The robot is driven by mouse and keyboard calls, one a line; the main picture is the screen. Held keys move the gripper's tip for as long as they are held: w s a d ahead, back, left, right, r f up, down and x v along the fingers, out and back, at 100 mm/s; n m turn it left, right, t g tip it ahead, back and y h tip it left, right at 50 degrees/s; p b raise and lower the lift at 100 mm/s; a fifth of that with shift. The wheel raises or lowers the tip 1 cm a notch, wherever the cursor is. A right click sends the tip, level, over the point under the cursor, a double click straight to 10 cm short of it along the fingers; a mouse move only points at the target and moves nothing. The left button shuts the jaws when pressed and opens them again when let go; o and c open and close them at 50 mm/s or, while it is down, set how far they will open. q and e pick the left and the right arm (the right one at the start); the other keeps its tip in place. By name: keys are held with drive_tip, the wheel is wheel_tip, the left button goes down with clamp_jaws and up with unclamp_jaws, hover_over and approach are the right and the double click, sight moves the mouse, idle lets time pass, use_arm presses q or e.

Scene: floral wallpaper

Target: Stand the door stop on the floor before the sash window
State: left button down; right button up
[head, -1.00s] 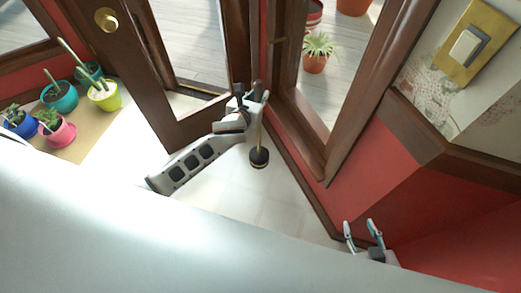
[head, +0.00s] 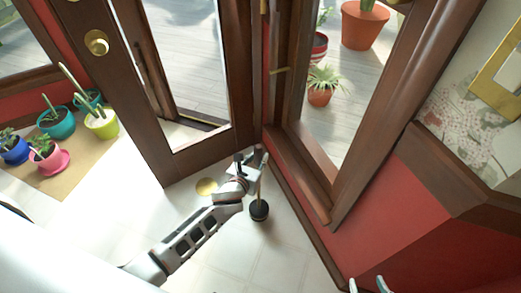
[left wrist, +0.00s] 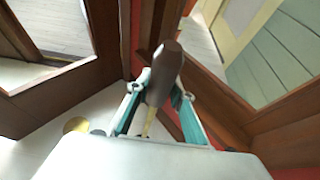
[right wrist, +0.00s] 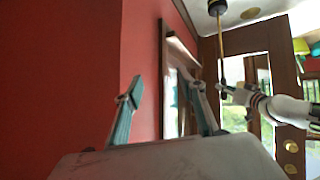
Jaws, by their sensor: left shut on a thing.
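The door stop has a black round base (head: 259,210), a thin brass stem and a dark brown handle that shows in the left wrist view (left wrist: 166,72). My left gripper (head: 250,161) is shut on its upper part. The stop looks roughly upright in the head view; I cannot tell whether its base touches the floor. The right wrist view also shows the base (right wrist: 217,7) and stem. A wood-framed window (head: 345,165), seemingly the sash window, is to its right. My right gripper (right wrist: 165,100) is open and empty beside a red wall.
A brown glazed door (head: 150,130) with a brass knob stands left of the stop. A gold disc (head: 206,187) shows on the pale floor (head: 285,245) beside my left gripper. Potted plants stand on a tan mat (head: 80,180) at the left. Red wall panelling (head: 385,220) is at the right.

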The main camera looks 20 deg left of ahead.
sight(257, 167)
use_arm(q)
drive_tip(key=shift+w+r, duration=0.2)
drive_tip(key=shift+w, duration=0.1)
use_arm(e)
drive_tip(key=shift+a, duration=0.1)
use_arm(q)
drive_tip(key=f, duration=0.1)
drive_tip(key=f+b, duration=0.2)
drive_tip(key=f, duration=0.1)
drive_tip(key=shift+s+d, duration=0.1)
drive_tip(key=shift+s, duration=0.15)
drive_tip(key=shift+f+b, duration=0.35)
drive_tip(key=shift+w+r, duration=0.2)
drive_tip(key=shift+r, duration=0.1)
drive_tip(key=shift+f, duration=0.25)
drive_tip(key=c, duration=1.8)
unclamp_jaws()
drive_tip(key=shift+s+f, duration=0.2)
use_arm(e)
drive_tip(key=shift+w+a, duration=0.2)
drive_tip(key=shift+a, duration=0.25)
